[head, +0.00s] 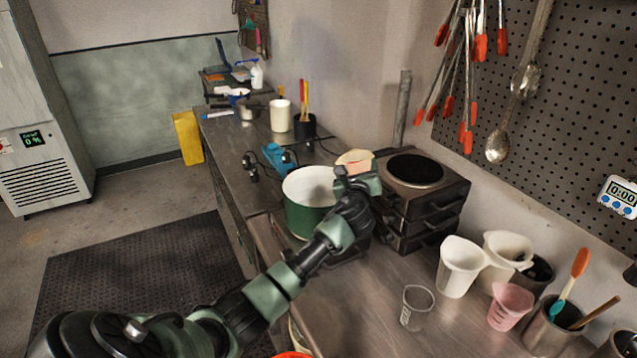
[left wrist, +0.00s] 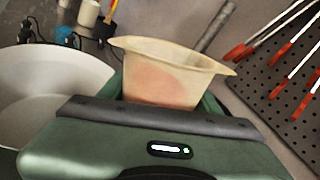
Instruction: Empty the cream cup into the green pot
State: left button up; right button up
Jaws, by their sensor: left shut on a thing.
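The green pot (head: 304,217), white inside, stands on the steel counter in the head view. Its white interior also shows at the left of the left wrist view (left wrist: 45,92). My left gripper (head: 358,178) is shut on the cream cup (head: 352,157), at the pot's right rim and above the counter. In the left wrist view the cup (left wrist: 170,72) looks close to upright, with a wide flared rim and a pinkish patch on it. Its contents cannot be made out. The gripper hides its lower part. My right gripper is not in view.
A stack of hot plates (head: 425,190) stands right of the pot. White jugs (head: 460,267), a clear cup (head: 417,307), a pink cup (head: 510,306) and a utensil tin (head: 550,328) stand nearer on the right. A blue clamp-like tool (head: 279,158) and a white canister (head: 281,116) are behind the pot.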

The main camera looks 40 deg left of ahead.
pick_arm(q)
jog(key=shift+a+r, duration=0.2)
jog(key=shift+r, duration=0.1)
jog(key=shift+a+f+n, duration=0.1)
jog(key=shift+n, duration=0.3)
jog(key=shift+s+a+f+h, duration=0.1)
jog(key=shift+a+f+h, duration=0.1)
jog(key=shift+h, duration=0.1)
jog(key=shift+a+f+n, duration=0.1)
jog(key=shift+n, duration=0.3)
jog(key=shift+a+f+n+g+h+b, duration=0.3)
jog(key=shift+a+f+n+h, duration=0.2)
jog(key=shift+a+n, duration=0.25)
jog(key=shift+a+r+n+h, duration=0.1)
jog(key=shift+r+n+h, duration=0.35)
jog(key=shift+n, duration=0.2)
jog(key=shift+f+n+g+h+b, duration=0.3)
jog(key=shift+f+n+h+b, duration=0.5)
jog(key=shift+n, duration=0.4)
dwell(2.4)
jog(key=shift+s+r+n+h, duration=0.1)
jog(key=shift+r+n+h, duration=0.35)
jog(key=shift+n, duration=0.05)
dwell(1.1)
